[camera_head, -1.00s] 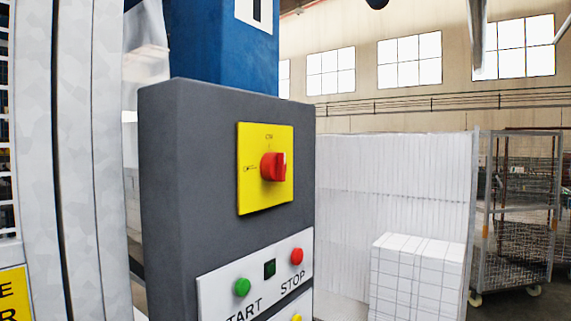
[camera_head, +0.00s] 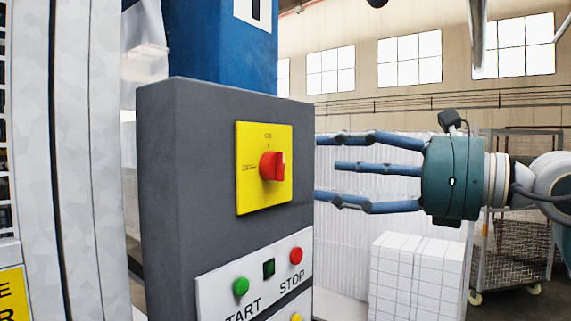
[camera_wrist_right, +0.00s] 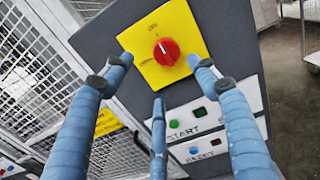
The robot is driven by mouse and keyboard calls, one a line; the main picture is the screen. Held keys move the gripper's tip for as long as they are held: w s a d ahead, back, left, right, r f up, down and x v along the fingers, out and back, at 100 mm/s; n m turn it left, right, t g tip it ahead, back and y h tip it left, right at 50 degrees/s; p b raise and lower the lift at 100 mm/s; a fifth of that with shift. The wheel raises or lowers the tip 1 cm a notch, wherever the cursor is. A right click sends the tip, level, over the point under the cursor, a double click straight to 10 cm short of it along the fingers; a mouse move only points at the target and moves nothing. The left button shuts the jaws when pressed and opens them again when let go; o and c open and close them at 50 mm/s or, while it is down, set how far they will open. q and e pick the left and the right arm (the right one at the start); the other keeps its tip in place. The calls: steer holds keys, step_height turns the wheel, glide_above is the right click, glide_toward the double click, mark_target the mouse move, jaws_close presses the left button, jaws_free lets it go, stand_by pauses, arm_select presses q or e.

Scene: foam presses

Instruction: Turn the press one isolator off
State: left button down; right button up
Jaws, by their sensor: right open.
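The isolator is a red rotary knob (camera_head: 272,166) on a yellow plate (camera_head: 252,190), fixed to the front of a grey control box (camera_head: 210,225). In the right wrist view the knob (camera_wrist_right: 166,51) shows a white mark pointing toward the plate's upper part, where small lettering sits. My right gripper (camera_head: 325,168) comes in from the right with its three blue fingers spread open and empty. The fingertips are right of the knob and look apart from it. In the wrist view the fingers point toward the box, below and around the plate. My left gripper is not in view.
Below the isolator are a green START button (camera_head: 241,287), a red STOP button (camera_head: 296,255) and a dark square indicator (camera_head: 269,267). A stack of white blocks (camera_head: 415,285) and a wire cage trolley (camera_head: 490,270) stand behind on the right. Mesh guarding (camera_wrist_right: 35,60) lies left of the box.

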mark_target(283, 162)
steer(key=p+x, duration=0.2)
steer(key=x, duration=0.2)
steer(key=p+x, duration=0.2)
steer(key=x, duration=0.3)
steer(key=shift+w+d+r+p, duration=0.1)
steer(key=shift+w+r+p, duration=0.05)
steer(key=shift+w+p, duration=0.25)
steer(key=shift+w+a, duration=0.45)
steer(key=shift+s, duration=0.1)
steer(key=c, duration=1.1)
